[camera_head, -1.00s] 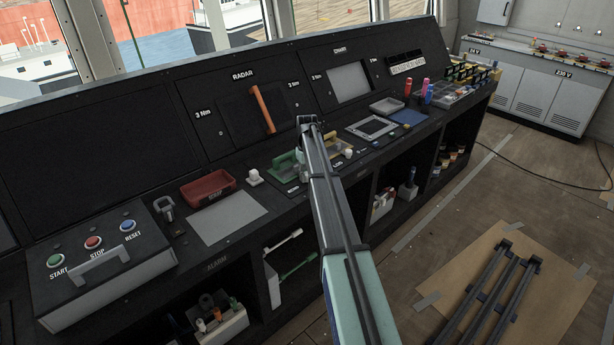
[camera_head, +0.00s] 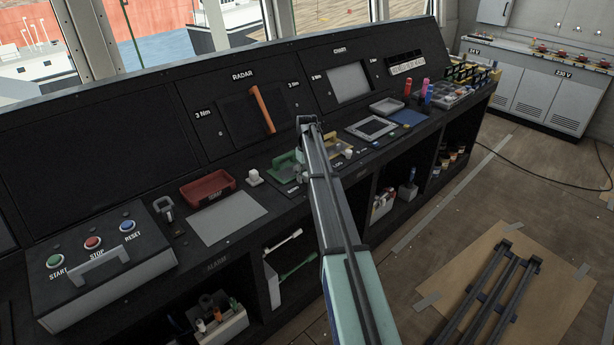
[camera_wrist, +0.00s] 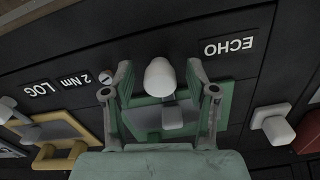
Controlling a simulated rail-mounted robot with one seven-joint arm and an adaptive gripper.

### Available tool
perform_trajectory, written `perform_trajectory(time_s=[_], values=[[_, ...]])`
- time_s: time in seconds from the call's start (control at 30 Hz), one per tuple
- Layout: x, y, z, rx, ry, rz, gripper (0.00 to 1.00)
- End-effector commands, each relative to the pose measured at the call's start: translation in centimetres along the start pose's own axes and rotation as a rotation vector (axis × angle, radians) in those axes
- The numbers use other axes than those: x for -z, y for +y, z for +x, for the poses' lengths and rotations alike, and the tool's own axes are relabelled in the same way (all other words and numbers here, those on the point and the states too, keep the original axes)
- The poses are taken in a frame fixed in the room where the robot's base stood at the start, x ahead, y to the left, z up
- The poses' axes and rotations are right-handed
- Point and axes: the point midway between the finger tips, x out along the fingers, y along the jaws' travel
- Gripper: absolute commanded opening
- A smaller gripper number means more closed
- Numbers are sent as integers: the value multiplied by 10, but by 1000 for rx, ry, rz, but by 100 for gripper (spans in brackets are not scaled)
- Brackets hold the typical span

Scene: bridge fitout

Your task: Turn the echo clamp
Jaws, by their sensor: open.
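The ECHO label (camera_wrist: 228,46) appears upside down in the wrist view on the dark console. Beside it is a white rounded knob (camera_wrist: 160,76), which I take for the echo clamp's handle. A green frame with a grey centre (camera_wrist: 143,122) lies just behind the knob; the green frame (camera_head: 284,164) also shows in the head view. My gripper (camera_wrist: 160,70) is open, with one finger on each side of the white knob. Small gaps seem to show between knob and fingers; I cannot tell whether either touches. In the head view my arm hides the knob.
A yellow frame (camera_wrist: 62,150) by the LOG label and another white knob (camera_wrist: 276,124) flank the green frame. On the console are a red tray (camera_head: 208,188), a grey plate (camera_head: 227,217) and a button box (camera_head: 100,262). An orange bar (camera_head: 262,109) stands at the radar panel.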

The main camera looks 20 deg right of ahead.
Motion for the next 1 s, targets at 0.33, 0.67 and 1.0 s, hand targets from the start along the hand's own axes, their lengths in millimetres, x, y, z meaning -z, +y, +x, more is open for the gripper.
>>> perform_trajectory(time_s=[0.33,0.67,1.0], values=[[1,0,-45,-1,2,0,57],[0,0,-102,0,0,0,57],[0,0,-120,0,-1,0,57]])
